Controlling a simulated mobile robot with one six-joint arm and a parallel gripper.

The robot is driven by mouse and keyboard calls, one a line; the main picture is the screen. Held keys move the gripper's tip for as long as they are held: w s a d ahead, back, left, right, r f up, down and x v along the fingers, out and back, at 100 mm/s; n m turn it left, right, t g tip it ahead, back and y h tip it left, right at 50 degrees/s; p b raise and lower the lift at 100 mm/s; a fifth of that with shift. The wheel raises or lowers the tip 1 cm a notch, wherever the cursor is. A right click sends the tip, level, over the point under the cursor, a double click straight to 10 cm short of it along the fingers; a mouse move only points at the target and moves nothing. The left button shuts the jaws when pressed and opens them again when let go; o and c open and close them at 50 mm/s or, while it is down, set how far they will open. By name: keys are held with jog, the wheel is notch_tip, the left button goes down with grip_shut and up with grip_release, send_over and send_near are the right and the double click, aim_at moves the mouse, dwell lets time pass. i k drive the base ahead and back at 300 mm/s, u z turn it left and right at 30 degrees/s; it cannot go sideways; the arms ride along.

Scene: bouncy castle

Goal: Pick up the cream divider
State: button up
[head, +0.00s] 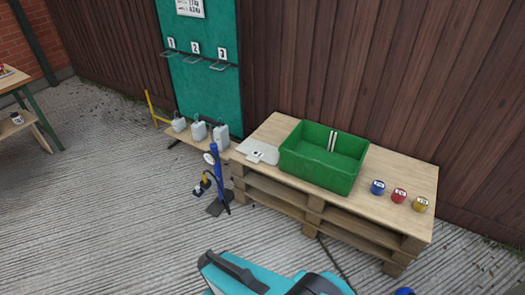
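The cream divider (257,154) appears as a flat, pale panel with small dark marks, lying at the left end of the pallet table (397,222). Its right edge is close beside the green crate (318,176); I cannot tell whether they touch. The crate is open at the top and looks empty, with pale upright strips on its inner back wall. No gripper fingers can be made out in the head view.
Blue (378,187), red (399,195) and yellow (420,205) round items stand right of the crate. A blue pump (215,165) stands on the ground left of the pallet table. Several pale jugs (199,131) stand behind it. Ridged ground at left is open.

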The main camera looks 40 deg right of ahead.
aim_at(257, 151)
jog(key=u, duration=0.05)
jog(key=i, duration=1)
jog(key=z, duration=0.05)
